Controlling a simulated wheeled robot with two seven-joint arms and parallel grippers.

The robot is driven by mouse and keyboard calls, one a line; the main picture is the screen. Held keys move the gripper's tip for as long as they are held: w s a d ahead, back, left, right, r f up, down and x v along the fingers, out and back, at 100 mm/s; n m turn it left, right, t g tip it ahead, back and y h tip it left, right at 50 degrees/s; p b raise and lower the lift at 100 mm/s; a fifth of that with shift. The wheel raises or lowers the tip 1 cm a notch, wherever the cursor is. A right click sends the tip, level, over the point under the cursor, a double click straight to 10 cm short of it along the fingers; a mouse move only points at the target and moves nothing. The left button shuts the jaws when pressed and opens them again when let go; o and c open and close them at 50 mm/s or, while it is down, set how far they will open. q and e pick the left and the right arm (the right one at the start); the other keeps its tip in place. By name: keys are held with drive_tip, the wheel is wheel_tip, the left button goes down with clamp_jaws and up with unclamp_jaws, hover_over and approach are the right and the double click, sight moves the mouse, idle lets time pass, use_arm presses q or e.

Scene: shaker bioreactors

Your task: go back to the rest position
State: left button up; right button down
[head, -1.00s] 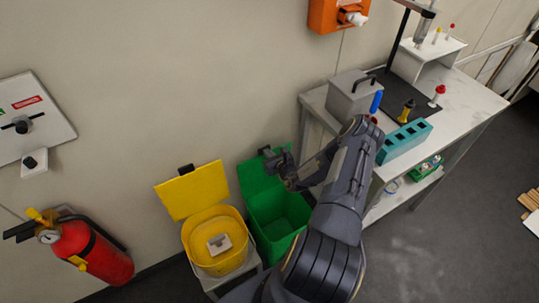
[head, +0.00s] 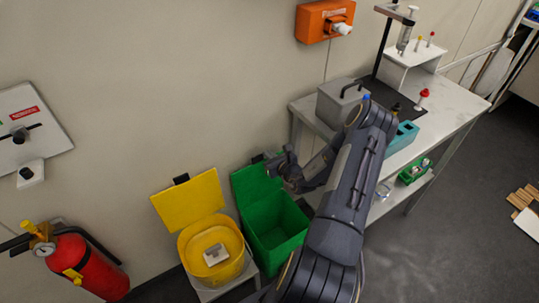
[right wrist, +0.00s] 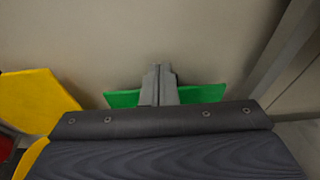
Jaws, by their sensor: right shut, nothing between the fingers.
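My right arm reaches up from the bottom of the head view. Its gripper (head: 277,165) is in front of the upper right edge of the raised green lid, above the green bin (head: 272,235). In the right wrist view the two grey fingers (right wrist: 159,84) are together with nothing between them, and the green lid (right wrist: 207,93) shows behind them. My left gripper is not in view.
A yellow bin (head: 205,246) with a raised lid and a small pale item inside stands beside the green one. A red extinguisher (head: 80,266) is at lower left. A bench (head: 455,97) carries a grey box (head: 337,104) and a turquoise rack (head: 402,138).

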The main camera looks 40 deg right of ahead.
drive_tip(key=shift+s+r, duration=0.1)
drive_tip(key=shift+r, duration=0.4)
drive_tip(key=shift+r, duration=0.1)
drive_tip(key=w+a+r+n+y, duration=0.2)
drive_tip(key=a+r+n+y, duration=0.9)
drive_tip(key=a+r+n, duration=0.65)
drive_tip(key=s+a+r+n+g+y, duration=0.1)
drive_tip(key=s+a+r+n+g, duration=0.4)
drive_tip(key=s+a, duration=0.3)
drive_tip(key=s+a+r+n+g+y, duration=0.1)
drive_tip(key=s+a+r+n+g, duration=0.2)
drive_tip(key=s+a+r+n, duration=0.35)
drive_tip(key=s+f+n+h, duration=0.2)
drive_tip(key=s+n+h, duration=0.1)
drive_tip(key=s, duration=0.3)
drive_tip(key=s+d+f+n+h, duration=0.1)
drive_tip(key=s+n+h, duration=0.2)
drive_tip(key=s+n, duration=0.2)
drive_tip(key=shift+s+d+f, duration=0.25)
drive_tip(key=shift+s+f, duration=0.1)
drive_tip(key=shift+s, duration=0.35)
